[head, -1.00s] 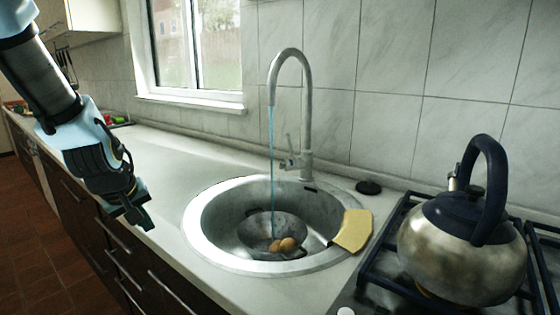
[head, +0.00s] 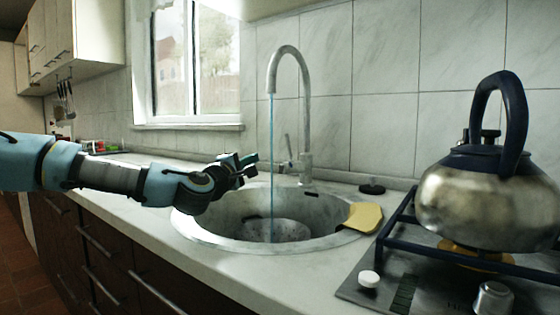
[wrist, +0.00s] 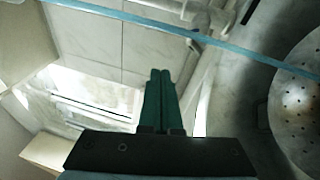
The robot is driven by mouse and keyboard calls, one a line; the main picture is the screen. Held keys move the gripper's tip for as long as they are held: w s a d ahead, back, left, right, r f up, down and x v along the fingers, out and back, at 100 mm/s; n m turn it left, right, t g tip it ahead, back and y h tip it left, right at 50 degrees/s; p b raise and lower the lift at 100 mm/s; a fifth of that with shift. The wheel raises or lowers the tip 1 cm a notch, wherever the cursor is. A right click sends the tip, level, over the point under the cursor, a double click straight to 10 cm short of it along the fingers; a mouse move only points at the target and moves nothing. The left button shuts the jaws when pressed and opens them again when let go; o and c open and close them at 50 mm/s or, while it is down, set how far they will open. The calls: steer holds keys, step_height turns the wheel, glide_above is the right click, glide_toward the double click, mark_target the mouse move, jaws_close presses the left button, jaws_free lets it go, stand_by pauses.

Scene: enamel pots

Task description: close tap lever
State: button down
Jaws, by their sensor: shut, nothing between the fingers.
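The tall grey tap (head: 307,110) stands behind the sink, and a thin blue stream of water (head: 272,150) runs from its spout. The tap lever (head: 287,148) sticks up on the left side of the tap's base. My gripper (head: 250,164) is shut and empty, to the left of the water stream and the lever, above the sink's left rim. In the wrist view my shut green fingers (wrist: 158,95) point towards the tap's base (wrist: 205,18), with the stream (wrist: 190,35) crossing the view beyond them. A gap shows between the fingers and the lever.
The round sink (head: 215,236) holds a metal colander (head: 278,230). A yellow cloth (head: 363,217) hangs over the right rim, with a black plug (head: 372,188) behind. A kettle (head: 470,205) stands on the gas hob at right. Countertop to the left is mostly clear.

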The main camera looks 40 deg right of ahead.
steer(key=p, duration=0.1)
glide_toward(289, 148)
steer(key=w+d+r, duration=0.2)
steer(key=w+d, duration=0.1)
steer(key=w, duration=0.2)
steer(key=shift+s+d, duration=0.2)
steer(key=shift+d, duration=0.7)
